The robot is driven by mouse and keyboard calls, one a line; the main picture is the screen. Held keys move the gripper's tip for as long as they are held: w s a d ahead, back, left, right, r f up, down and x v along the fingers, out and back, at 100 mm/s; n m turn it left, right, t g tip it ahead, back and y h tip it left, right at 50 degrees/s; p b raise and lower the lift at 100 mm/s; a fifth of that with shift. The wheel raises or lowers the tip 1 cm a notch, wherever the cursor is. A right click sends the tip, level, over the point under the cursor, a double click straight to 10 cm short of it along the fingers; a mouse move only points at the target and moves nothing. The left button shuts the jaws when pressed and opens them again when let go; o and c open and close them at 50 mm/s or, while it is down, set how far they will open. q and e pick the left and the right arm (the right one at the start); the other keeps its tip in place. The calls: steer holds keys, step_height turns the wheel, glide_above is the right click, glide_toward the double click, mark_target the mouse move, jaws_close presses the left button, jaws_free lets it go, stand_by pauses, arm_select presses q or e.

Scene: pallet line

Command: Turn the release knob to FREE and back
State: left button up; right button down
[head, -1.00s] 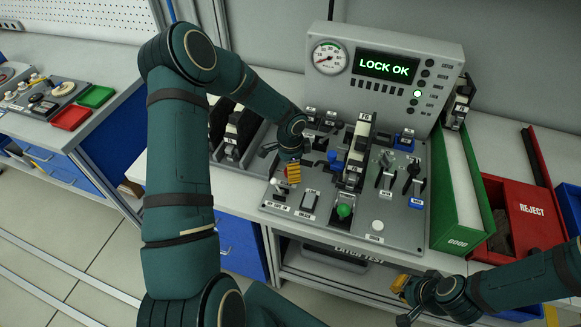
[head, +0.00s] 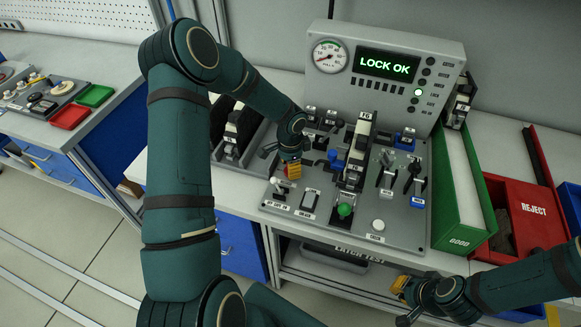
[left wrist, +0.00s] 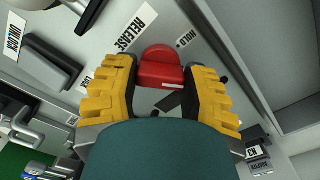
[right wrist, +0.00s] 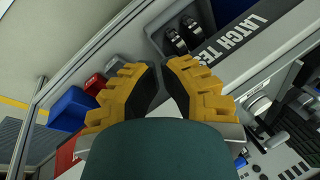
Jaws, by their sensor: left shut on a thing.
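The release knob (left wrist: 160,68) is red and sits between the fingers of my left gripper (left wrist: 162,88) in the left wrist view. The left gripper is shut on it. RELEASE and HOLD labels show beside the knob. In the head view the left gripper (head: 292,170) is at the left of the grey panel (head: 400,232), with a little red showing between its fingers. The knob's exact pointer position and the FREE label are not clear. My right gripper (right wrist: 160,75) is away from the panel, low at the right in the head view. Its fingertips are close together with nothing visible between them.
The display (head: 388,66) reads LOCK OK, with one green lamp lit. Switches and levers crowd the panel around a black-and-white latch (head: 357,150). A green GOOD bin (head: 463,230) and a red REJECT bin (head: 530,230) stand to the right.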

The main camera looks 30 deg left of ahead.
arm_select(q)
steer(key=shift+f+n+b, duration=0.15)
steer(key=shift+n+b, duration=0.45)
steer(key=shift+n, duration=0.2)
steer(key=n+b, duration=0.2)
steer(key=n, duration=0.1)
steer(key=shift+n, duration=0.3)
steer(key=n+b, duration=0.1)
steer(key=n, duration=0.1)
steer(key=shift+n+b, duration=0.3)
steer(key=shift+b, duration=0.05)
steer(key=shift+n+b, duration=0.45)
steer(key=shift+n, duration=1.05)
steer(key=o, duration=1.2)
